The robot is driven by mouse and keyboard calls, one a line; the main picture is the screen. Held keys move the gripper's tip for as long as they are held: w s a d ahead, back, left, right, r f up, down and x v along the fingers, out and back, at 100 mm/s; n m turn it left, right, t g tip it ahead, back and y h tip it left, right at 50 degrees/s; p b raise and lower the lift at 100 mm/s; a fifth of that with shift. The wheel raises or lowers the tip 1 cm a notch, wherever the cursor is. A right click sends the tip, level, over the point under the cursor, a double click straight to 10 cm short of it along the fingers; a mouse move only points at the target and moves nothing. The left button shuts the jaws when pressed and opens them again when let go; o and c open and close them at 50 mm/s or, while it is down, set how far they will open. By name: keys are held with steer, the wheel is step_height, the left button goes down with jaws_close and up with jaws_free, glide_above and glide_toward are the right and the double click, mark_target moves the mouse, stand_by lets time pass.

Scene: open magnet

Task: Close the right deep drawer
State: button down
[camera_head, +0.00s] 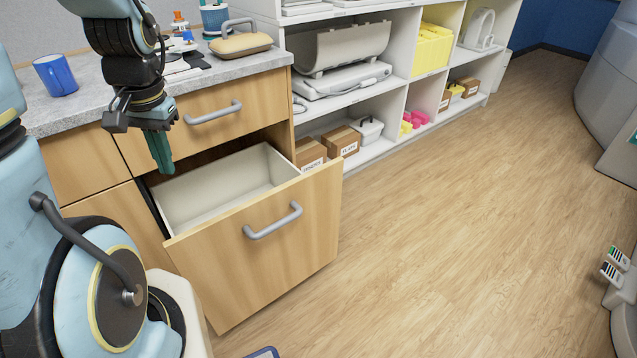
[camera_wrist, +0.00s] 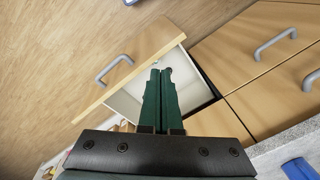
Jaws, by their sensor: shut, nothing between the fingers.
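The right deep drawer (camera_head: 262,240) is pulled well out of the wooden cabinet, with its grey handle (camera_head: 272,221) on the front panel. Its pale inside (camera_head: 225,186) looks empty where it shows. My gripper (camera_head: 159,152) has its green fingers together, pointing down near the drawer's rear left corner, in front of the closed upper drawer (camera_head: 214,118). In the wrist view, my gripper (camera_wrist: 160,74) lies across the view of the open drawer, and the drawer front (camera_wrist: 128,71) and its handle are beyond the fingertips. I cannot tell whether the fingers touch the drawer.
The grey countertop (camera_head: 95,92) holds a blue cup (camera_head: 55,75) and a tan case (camera_head: 240,43). White shelves (camera_head: 385,85) with boxes stand to the right of the cabinet. The wooden floor (camera_head: 440,220) right of the drawer is clear.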

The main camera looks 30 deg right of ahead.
steer(key=w+d+f+m+t+y+b, duration=0.1)
steer(key=w+d+f+m+b, duration=0.1)
steer(key=d+f+m+b, duration=0.35)
steer(key=w+d+f+m+t+y+b, duration=0.1)
steer(key=d+f+m+y+b, duration=0.1)
steer(key=d+f+m, duration=0.6)
steer(key=s+d+f+m+t+h+b, duration=0.1)
steer(key=s+d+f+m+t+b, duration=0.1)
steer(key=d+m, duration=0.45)
steer(key=s+d+f+m+t+b, duration=0.1)
steer(key=d+m+t, duration=0.15)
steer(key=d, duration=0.65)
steer(key=s+d+f+m+t+h+b, duration=0.1)
steer(key=s+d+f+m+t+b, duration=0.1)
steer(key=d+m, duration=0.45)
steer(key=n, duration=0.2)
glide_toward(311, 180)
step_height(311, 180, down, 4)
steer(key=w, duration=0.3)
steer(key=shift+w+a, duration=0.1)
steer(key=shift+w, duration=0.1)
steer(key=shift+w+a, duration=0.15)
steer(key=shift+w, duration=0.35)
